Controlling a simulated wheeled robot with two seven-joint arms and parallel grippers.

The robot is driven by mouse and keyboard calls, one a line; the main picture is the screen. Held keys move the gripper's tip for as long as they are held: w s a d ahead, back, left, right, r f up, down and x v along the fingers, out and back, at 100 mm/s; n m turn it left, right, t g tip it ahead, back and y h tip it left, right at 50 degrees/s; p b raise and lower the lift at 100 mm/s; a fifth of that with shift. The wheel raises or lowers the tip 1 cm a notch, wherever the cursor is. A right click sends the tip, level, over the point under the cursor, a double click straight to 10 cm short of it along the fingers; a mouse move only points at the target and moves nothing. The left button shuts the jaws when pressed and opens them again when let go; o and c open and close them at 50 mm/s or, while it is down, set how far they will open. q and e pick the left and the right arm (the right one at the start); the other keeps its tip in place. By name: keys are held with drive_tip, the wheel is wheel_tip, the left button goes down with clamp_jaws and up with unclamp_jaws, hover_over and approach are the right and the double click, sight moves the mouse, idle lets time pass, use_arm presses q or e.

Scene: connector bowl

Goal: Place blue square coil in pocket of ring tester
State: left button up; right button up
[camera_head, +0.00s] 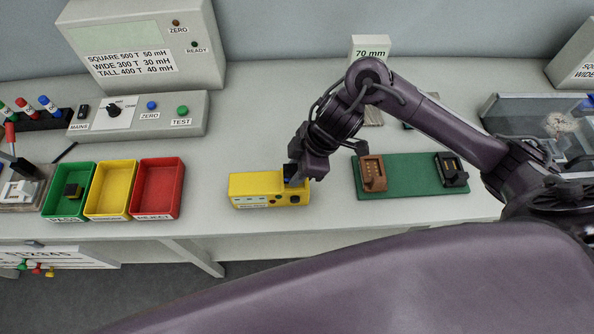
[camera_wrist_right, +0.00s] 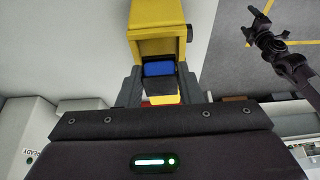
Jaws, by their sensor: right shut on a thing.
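The yellow ring tester (camera_head: 256,188) lies on the bench left of the green mat. My right gripper (camera_head: 300,175) is at the tester's right end, shut on the blue square coil (camera_head: 290,169). In the right wrist view the coil (camera_wrist_right: 159,69) shows blue with a dark lower part, between the fingers of my right gripper (camera_wrist_right: 158,90). It is right against the yellow tester (camera_wrist_right: 158,20). I cannot tell whether the coil is seated in the pocket, as the gripper hides part of it.
Green (camera_head: 88,170), yellow (camera_head: 127,172) and red (camera_head: 180,172) bins stand to the left. A green mat (camera_head: 411,165) with a brown block (camera_head: 371,174) and a black block (camera_head: 450,170) lies to the right. A grey control box (camera_head: 150,112) stands behind the bins.

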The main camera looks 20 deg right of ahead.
drive_tip(key=shift+f, duration=0.5)
use_arm(q)
drive_tip(key=shift+s+f, duration=0.2)
drive_tip(key=shift+s, duration=0.1)
use_arm(e)
drive_tip(key=shift+s, duration=0.15)
drive_tip(key=shift+c, duration=0.4)
drive_tip(key=o, duration=1)
drive_tip(key=shift+o, duration=0.2)
use_arm(q)
drive_tip(key=shift+r+p, duration=0.8)
use_arm(e)
drive_tip(key=v, duration=1.2)
